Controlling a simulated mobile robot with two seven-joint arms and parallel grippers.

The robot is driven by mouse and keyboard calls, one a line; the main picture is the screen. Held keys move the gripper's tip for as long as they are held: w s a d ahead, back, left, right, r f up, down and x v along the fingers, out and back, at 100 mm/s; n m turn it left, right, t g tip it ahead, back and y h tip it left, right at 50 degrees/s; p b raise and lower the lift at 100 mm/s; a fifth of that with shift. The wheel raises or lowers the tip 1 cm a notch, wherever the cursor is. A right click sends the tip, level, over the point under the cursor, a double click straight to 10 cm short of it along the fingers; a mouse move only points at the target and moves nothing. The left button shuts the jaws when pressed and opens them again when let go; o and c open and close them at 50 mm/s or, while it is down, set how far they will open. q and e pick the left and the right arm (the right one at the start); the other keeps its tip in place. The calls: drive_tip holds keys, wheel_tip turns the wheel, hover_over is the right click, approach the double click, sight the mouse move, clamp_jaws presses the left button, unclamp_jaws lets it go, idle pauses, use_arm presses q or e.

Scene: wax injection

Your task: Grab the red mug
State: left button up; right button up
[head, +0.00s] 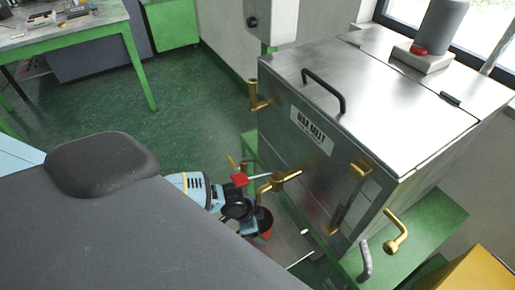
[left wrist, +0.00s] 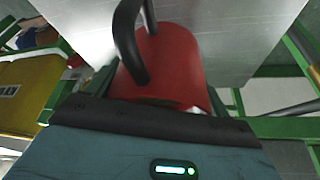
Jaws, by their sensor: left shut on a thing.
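The red mug (head: 266,235) is low in front of the metal wax tank, just under its brass tap (head: 278,182). Its dark open top shows in the head view. My left gripper (head: 251,224) comes in from the left and is shut on the mug. In the left wrist view the mug (left wrist: 178,62) fills the space between the fingers, with a black loop handle (left wrist: 127,45) in front of it. The fingers partly hide its sides. I cannot tell whether the mug touches a support beneath it. My right gripper is not in view.
The metal wax tank (head: 290,150) stands on a green frame (head: 433,222) close to the gripper, with brass fittings sticking out. A yellow box (head: 470,272) is at lower right. Open green floor (head: 195,115) lies behind.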

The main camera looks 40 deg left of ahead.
use_arm(q)
wheel_tip(320, 180, up, 2)
drive_tip(key=s+d, duration=0.3)
drive_tip(key=s, duration=0.1)
drive_tip(key=s+d+p, duration=0.1)
drive_tip(key=s+d, duration=0.2)
drive_tip(key=s, duration=0.1)
drive_tip(key=s+d+r, duration=0.1)
drive_tip(key=s+d, duration=0.3)
drive_tip(key=shift+s, duration=0.3)
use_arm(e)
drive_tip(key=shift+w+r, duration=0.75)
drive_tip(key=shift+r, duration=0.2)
